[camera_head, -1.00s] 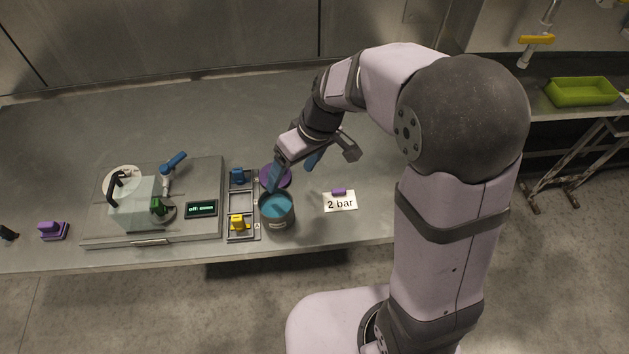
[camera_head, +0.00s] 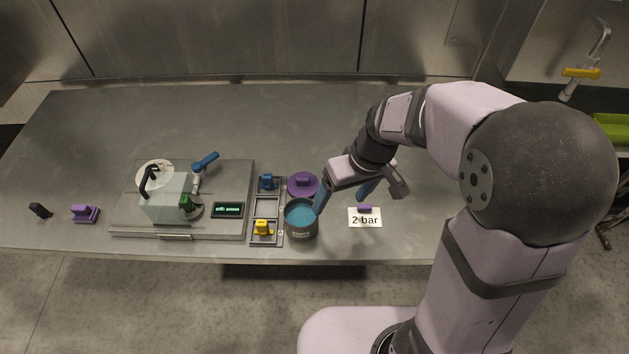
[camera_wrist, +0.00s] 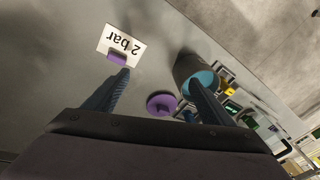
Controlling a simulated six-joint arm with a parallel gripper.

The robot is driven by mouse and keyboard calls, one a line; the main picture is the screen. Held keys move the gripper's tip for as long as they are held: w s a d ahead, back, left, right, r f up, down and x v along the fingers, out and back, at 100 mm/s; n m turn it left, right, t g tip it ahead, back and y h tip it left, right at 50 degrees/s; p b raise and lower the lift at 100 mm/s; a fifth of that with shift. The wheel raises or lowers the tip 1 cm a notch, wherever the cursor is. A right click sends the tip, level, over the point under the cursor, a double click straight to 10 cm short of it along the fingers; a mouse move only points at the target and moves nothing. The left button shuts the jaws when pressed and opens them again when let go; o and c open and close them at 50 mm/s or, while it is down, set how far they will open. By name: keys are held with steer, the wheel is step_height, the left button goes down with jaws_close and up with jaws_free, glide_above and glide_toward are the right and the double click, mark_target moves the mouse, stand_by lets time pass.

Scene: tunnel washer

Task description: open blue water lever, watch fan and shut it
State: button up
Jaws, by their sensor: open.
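The blue water lever (camera_head: 207,161) sticks up, tilted, on a valve at the back right of the washer's grey base plate (camera_head: 150,226). A pale see-through housing (camera_head: 165,205) with a black handle stands on the plate; I cannot make out a fan. A green knob (camera_head: 185,202) sits at the housing's front right. A small display (camera_head: 228,210) glows, its text too small to read. My gripper (camera_head: 343,197) is open and empty, well right of the lever, above the table between the grey pot and the "2 bar" card. Its blue fingers also show in the wrist view (camera_wrist: 160,82).
Right of the washer are a rack (camera_head: 266,208) with blue and yellow pieces, a pot (camera_head: 301,233) with blue contents, a purple disc (camera_head: 303,185) and the "2 bar" card (camera_head: 365,218). A purple block (camera_head: 84,213) lies far left. The table's back is clear.

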steer(key=shift+w+a, duration=0.1)
steer(key=n+t+p, duration=0.2)
steer(key=n+p, duration=0.2)
glide_toward(206, 160)
steer(key=shift+y, duration=0.4)
steer(key=shift+d+p+x, duration=0.15)
steer(key=shift+p+x, duration=0.6)
steer(key=shift+x, duration=1.05)
steer(key=shift+d+p+x, duration=0.15)
steer(key=shift+p+x, duration=0.6)
steer(key=shift+x, duration=1.05)
steer(key=shift+f, duration=0.1)
steer(key=c, duration=1.1)
